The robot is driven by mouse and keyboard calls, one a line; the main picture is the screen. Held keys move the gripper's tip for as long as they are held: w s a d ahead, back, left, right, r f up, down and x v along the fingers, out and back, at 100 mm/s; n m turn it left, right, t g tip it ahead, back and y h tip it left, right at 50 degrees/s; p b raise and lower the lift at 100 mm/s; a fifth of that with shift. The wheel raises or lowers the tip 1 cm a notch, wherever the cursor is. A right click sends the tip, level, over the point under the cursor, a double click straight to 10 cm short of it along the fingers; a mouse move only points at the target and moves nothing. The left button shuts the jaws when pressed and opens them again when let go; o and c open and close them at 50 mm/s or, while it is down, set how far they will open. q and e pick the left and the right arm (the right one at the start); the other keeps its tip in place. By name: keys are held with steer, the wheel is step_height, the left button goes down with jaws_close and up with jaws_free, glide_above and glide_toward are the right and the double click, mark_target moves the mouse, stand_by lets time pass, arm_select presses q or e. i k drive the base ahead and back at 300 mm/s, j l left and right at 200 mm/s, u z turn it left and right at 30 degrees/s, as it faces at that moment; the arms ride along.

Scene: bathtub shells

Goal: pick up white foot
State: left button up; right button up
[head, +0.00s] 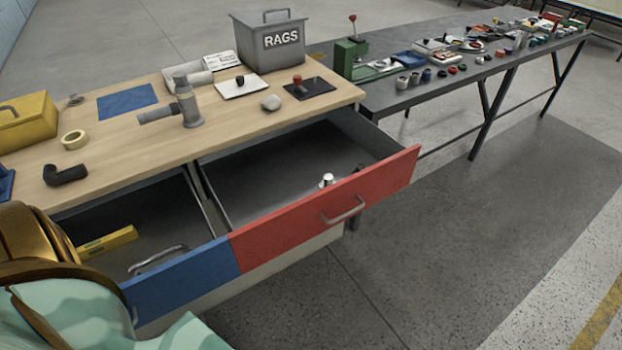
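A small white foot-like piece (327,181) stands in the open red drawer (330,207), close to the inside of its front panel. It has a pale top and darker shading at its side, and its lower part is partly hidden by the drawer front. I cannot make out its exact shape at this size. Neither of my grippers shows in the head view. Only part of my own body, mint green and bronze, fills the lower left corner, with no fingers visible.
An open blue drawer (185,287) holds a yellow bar (108,241). The wooden bench top (120,150) carries a grey pipe fitting (186,105), tape roll (74,139), black elbow (65,175), yellow box (28,122) and rags bin (270,45). A dark table (440,90) with several small parts stands behind.

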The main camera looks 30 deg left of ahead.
mark_target(328, 180)
steer(key=i+j+u, duration=0.7)
steer(key=i, duration=0.15)
steer(key=k+l+z, duration=0.1)
steer(key=k+l, duration=0.4)
steer(key=k+l+z, duration=0.1)
steer(key=l, duration=0.25)
